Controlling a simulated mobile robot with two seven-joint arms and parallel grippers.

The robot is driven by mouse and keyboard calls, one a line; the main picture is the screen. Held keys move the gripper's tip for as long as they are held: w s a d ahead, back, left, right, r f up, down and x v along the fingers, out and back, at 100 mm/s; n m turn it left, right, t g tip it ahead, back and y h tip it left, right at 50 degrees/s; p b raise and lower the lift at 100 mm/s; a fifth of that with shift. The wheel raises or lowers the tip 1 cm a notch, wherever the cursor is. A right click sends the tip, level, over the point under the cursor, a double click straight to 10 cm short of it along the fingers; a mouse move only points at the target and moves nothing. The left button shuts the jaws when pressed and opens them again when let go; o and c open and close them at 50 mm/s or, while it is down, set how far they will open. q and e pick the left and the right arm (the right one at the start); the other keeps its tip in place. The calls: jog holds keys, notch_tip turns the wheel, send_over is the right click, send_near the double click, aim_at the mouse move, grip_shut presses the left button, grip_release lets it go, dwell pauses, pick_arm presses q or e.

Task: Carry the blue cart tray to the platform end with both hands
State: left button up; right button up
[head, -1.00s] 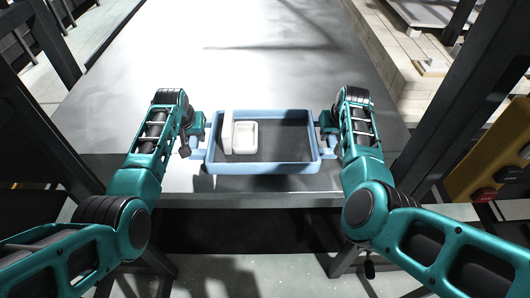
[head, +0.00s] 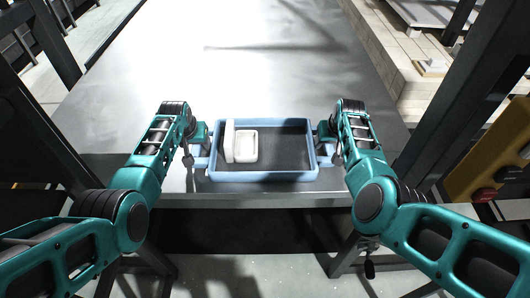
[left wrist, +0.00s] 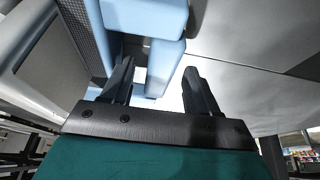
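The blue tray (head: 262,176) is near the front edge of the grey platform (head: 250,60). White pieces (head: 244,146), one standing upright, are at the left inside it. My left gripper (head: 201,146) is at its left handle. In the left wrist view, the blue handle (left wrist: 164,62) lies between the spread fingers of that gripper (left wrist: 158,75), with light gaps beside it. My right gripper (head: 325,146) is at the right handle; its fingers are too hidden to tell their opening. The tray looks level; contact with the platform is hard to tell.
The platform is bare beyond the tray, with shadows across it. Dark posts (head: 455,110) stand at the right and left. A yellow control box (head: 490,160) is at the right, and pale brickwork (head: 400,60) stands at the back right.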

dwell(0.5)
pick_arm(q)
jog(key=v, duration=1.2)
pick_arm(e)
jog(key=v, duration=1.2)
dwell(0.4)
